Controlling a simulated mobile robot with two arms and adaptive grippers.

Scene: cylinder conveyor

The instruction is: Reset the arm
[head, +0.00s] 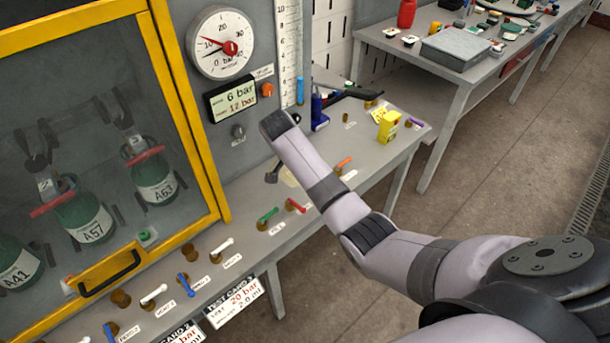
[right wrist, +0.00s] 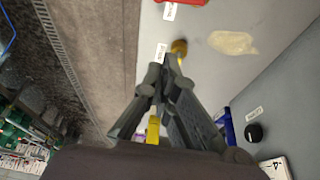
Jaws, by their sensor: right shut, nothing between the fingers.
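My right arm (head: 385,250) comes in from the right in the head view and reaches over the grey bench. Its gripper is mostly hidden there behind the arm. In the right wrist view my right gripper (right wrist: 170,72) is shut and empty, its fingertips together above the bench edge. A brown round holder (right wrist: 180,47) shows just past the fingertips, and a pale yellowish patch (right wrist: 232,42) lies on the bench beside it. My left gripper is not in view.
The bench carries colored valve handles, including a green one (head: 268,214), and a yellow box (head: 388,126). A yellow-framed cabinet (head: 190,120) with green cylinders stands left. A gauge (head: 220,42) is on the wall. The floor (head: 480,170) is open to the right.

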